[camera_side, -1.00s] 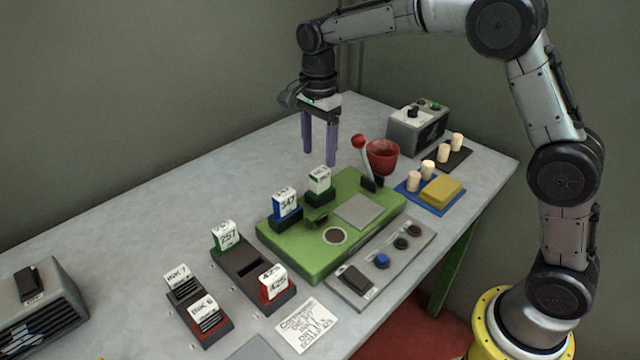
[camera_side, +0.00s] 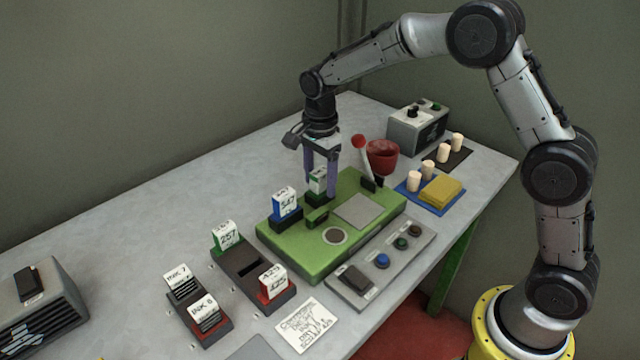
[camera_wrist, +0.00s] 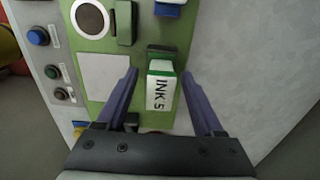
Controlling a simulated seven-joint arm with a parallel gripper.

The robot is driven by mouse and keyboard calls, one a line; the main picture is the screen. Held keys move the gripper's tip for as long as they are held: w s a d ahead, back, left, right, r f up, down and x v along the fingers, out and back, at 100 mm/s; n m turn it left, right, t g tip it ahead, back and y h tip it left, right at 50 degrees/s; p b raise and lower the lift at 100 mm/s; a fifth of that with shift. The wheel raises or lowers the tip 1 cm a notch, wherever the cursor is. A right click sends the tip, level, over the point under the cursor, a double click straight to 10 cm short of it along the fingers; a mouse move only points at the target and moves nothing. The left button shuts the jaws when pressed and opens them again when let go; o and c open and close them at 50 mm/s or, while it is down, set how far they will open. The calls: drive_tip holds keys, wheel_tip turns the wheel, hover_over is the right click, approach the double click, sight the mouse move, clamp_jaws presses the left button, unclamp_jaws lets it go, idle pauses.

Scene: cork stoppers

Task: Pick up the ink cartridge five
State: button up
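Ink cartridge five (camera_wrist: 161,88) is a white block with a green part, and its label reads "INK 5" in the wrist view. It stands in a dark green holder at the far edge of the green machine plate (camera_side: 290,258). In the side view the cartridge (camera_side: 318,182) is partly hidden by a finger. My gripper (camera_side: 321,188) points down over it with its purple fingers open. In the wrist view the fingers of my gripper (camera_wrist: 160,80) stand apart on either side of the cartridge, with visible gaps and no clear contact.
A blue-banded cartridge (camera_side: 284,202) stands beside it on the plate. A red cup (camera_side: 383,157) and red-knobbed lever (camera_side: 358,142) are close on the right. The table behind the plate is clear.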

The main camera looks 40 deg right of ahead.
clamp_jaws()
drive_tip(key=shift+r, duration=0.1)
